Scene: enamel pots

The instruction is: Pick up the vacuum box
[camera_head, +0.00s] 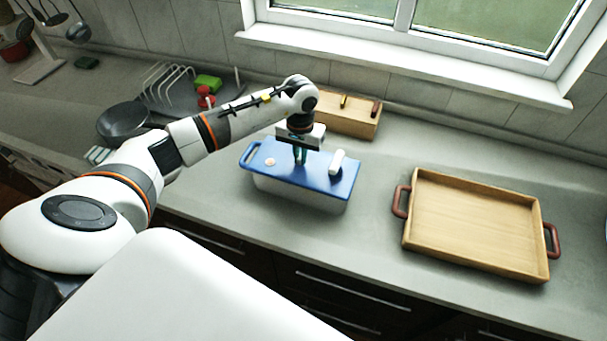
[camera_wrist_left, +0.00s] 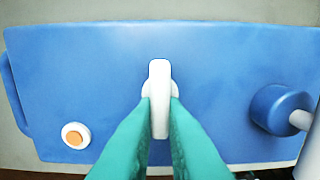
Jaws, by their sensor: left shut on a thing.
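The vacuum box (camera_head: 299,197) stands on the counter in the head view, with a blue lid and a pale body. A blue handle loop sticks out at its left end. In the left wrist view its blue lid (camera_wrist_left: 110,65) fills most of the picture, with a white knob (camera_wrist_left: 160,76) in the middle. My left gripper (camera_head: 299,160) points down over the lid; its green fingers (camera_wrist_left: 160,110) are shut on the knob from both sides. A round white button with an orange centre and a blue-and-white cylindrical part also sit on the lid. My right gripper is not in view.
A wooden tray (camera_head: 409,237) with reddish handles stands to the right of the box. A wooden box (camera_head: 352,124) is close behind it. A dark pan (camera_head: 123,122) and a dish rack (camera_head: 168,88) are at the left. Counter between box and tray is clear.

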